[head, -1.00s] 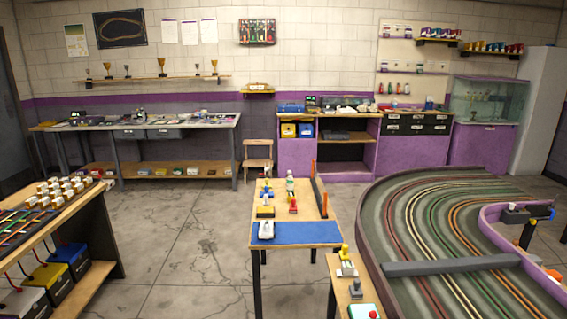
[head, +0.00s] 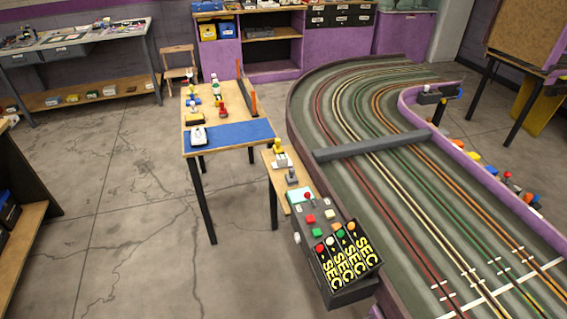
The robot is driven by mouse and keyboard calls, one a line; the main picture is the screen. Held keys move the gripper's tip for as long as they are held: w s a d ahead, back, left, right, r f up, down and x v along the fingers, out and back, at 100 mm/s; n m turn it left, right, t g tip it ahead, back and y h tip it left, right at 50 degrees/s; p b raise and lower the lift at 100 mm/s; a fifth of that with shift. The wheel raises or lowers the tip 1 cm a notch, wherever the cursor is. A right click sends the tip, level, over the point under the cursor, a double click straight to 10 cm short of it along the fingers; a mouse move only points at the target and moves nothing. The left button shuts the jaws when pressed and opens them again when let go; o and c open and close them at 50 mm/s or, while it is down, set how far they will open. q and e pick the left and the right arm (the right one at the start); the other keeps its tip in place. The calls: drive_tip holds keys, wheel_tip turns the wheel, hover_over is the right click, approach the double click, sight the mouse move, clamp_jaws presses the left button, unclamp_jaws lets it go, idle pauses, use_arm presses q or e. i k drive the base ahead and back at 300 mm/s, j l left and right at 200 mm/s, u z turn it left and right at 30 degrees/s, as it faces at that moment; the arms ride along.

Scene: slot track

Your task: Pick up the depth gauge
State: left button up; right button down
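I cannot pick out a depth gauge for certain; the items are too small to read. A small table (head: 224,148) with a blue mat stands left of the track. On it are a white car-shaped item (head: 198,136), a yellow and dark item (head: 195,119), a red item (head: 222,110) and a few small things behind. A lower narrow bench (head: 269,164) beside the track holds a yellow-topped item on a pale base (head: 281,158) and a grey item (head: 292,177). Neither of my grippers is in view.
The slot track (head: 360,185) fills the right, with a grey bar (head: 370,145) across it. A box with "SEC" panels and colored buttons (head: 345,258) stands at its near left edge. A chair (head: 179,75) and a workbench (head: 75,50) are behind. Floor left of the table is clear.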

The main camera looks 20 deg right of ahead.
sight(282, 161)
drive_tip(key=z, duration=2.35)
drive_tip(key=j, duration=0.55)
drive_tip(key=i+j, duration=0.15)
drive_tip(key=j, duration=1)
drive_tip(key=i+j, duration=0.15)
drive_tip(key=j, duration=0.4)
